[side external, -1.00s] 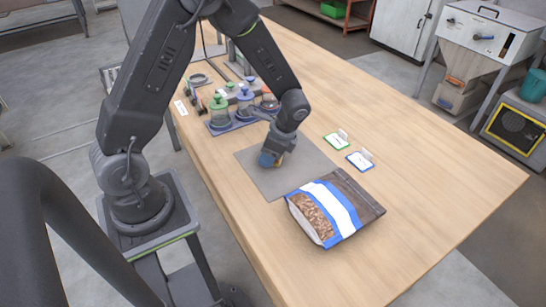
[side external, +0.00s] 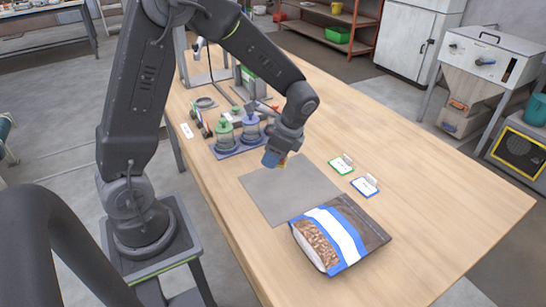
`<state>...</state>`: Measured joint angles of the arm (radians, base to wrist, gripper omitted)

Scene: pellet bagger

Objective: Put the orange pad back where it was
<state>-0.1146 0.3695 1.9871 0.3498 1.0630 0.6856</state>
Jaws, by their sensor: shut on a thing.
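My gripper (side external: 272,160) points down above the far edge of the grey mat (side external: 285,192). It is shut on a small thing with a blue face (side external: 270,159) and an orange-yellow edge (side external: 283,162). The fingers hide much of it, and I cannot tell for sure that it is the orange pad. The thing looks clear of the mat. To the left of the gripper, a blue-grey tray (side external: 232,150) holds items with a green knob (side external: 224,129) and a blue knob (side external: 250,126). Part of the tray area is hidden behind my arm.
A filled pellet bag (side external: 345,230) with a blue and white band lies at the mat's near right edge. The table's right side (side external: 450,195) is clear.

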